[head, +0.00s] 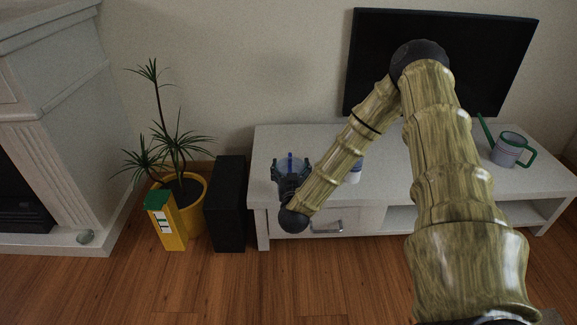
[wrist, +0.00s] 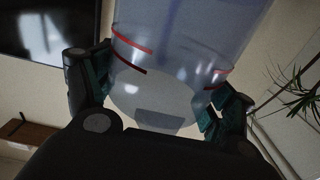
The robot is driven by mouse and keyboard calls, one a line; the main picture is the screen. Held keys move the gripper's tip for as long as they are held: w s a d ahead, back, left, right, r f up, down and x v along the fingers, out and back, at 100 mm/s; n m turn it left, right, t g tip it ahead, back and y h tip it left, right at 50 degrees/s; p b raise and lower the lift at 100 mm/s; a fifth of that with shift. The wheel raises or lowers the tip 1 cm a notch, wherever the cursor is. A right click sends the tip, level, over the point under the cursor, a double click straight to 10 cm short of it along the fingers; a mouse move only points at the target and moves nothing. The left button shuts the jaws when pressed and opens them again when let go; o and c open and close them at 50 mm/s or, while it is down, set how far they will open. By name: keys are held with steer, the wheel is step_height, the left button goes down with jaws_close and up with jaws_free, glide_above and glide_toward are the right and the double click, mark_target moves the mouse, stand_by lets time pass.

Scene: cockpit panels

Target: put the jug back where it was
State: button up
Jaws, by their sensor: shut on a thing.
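The jug (head: 291,162) is clear and bluish, and shows at the left end of the white TV bench (head: 262,150) in the head view. In the wrist view the jug (wrist: 185,95) fills the middle, with red marks on its wall. My gripper (head: 290,181) is shut on the jug, with one finger on each side of it in the wrist view (wrist: 155,95). My gripper and arm hide part of the jug in the head view. I cannot tell whether its base touches the bench top.
A small white and blue item (head: 354,172) stands partly behind my arm. A watering can (head: 508,150) stands at the bench's right, below the TV (head: 490,60). A black speaker (head: 226,205), a yellow box (head: 166,222) and a potted plant (head: 190,200) stand left of the bench.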

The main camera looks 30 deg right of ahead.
steer(key=w+d+f+b, duration=0.4)
steer(key=w+d+b, duration=0.1)
steer(key=w, duration=0.4)
steer(key=shift+w+d+f, duration=0.25)
steer(key=shift+w, duration=0.1)
steer(key=o, duration=1.8)
steer(key=shift+f, duration=0.15)
